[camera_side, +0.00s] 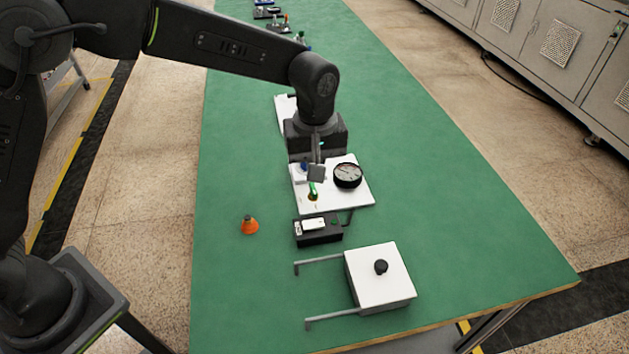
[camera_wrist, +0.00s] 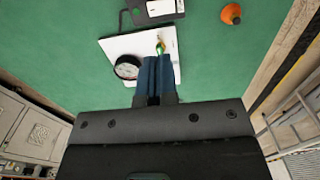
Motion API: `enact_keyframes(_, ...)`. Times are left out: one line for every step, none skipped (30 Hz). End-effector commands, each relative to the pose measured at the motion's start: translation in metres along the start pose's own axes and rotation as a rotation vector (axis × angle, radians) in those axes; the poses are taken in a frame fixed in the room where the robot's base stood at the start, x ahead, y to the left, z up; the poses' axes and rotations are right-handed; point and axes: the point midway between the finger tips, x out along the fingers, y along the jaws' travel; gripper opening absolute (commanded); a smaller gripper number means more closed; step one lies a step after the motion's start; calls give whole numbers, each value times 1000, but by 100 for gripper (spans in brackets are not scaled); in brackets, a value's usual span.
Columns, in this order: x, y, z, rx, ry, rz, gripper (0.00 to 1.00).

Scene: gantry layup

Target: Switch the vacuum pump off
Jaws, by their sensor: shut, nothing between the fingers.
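A black box with a white rocker-like top (camera_side: 313,225) stands on the green table in front of a white panel; I take it for the pump switch, and its on/off position is too small to read. It also shows at the top of the wrist view (camera_wrist: 160,8). The white panel (camera_side: 357,199) carries a round dial gauge (camera_side: 348,175) and a green lever (camera_side: 313,189); the lever shows in the wrist view (camera_wrist: 160,46). My gripper (camera_side: 316,174) is shut and empty, over the panel beside the lever. Its fingertips (camera_wrist: 157,58) partly hide the lever's surroundings; contact cannot be told.
An orange cone-shaped item (camera_side: 250,225) stands left of the black box; it also shows in the wrist view (camera_wrist: 231,14). A white box with a black knob (camera_side: 381,267) and grey rails is in front. Small items (camera_side: 270,14) stand at the far end. The table's right side is clear.

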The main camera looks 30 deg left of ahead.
Motion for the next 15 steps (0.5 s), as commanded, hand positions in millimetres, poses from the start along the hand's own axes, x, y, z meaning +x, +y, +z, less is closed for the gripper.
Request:
enact_keyframes(-3,0,0,0,0,0,0)
enact_keyframes(-3,0,0,0,0,0,0)
enact_keyframes(-4,0,0,0,0,-1,0)
enact_keyframes(-4,0,0,0,0,-1,0)
enact_keyframes(-4,0,0,0,0,-1,0)
enact_keyframes(-4,0,0,0,0,-1,0)
enact_keyframes(-4,0,0,0,0,-1,0)
enact_keyframes(-4,0,0,0,0,-1,0)
enact_keyframes(-4,0,0,0,0,-1,0)
enact_keyframes(-4,0,0,0,0,-1,0)
enact_keyframes(-4,0,0,0,0,-1,0)
enact_keyframes(-4,-1,0,0,0,-1,0)
enact_keyframes(-4,-2,-1,-1,0,-1,0)
enact_keyframes(-4,-4,-1,-1,0,-1,0)
enact_keyframes(-4,-8,-2,-1,0,-2,0)
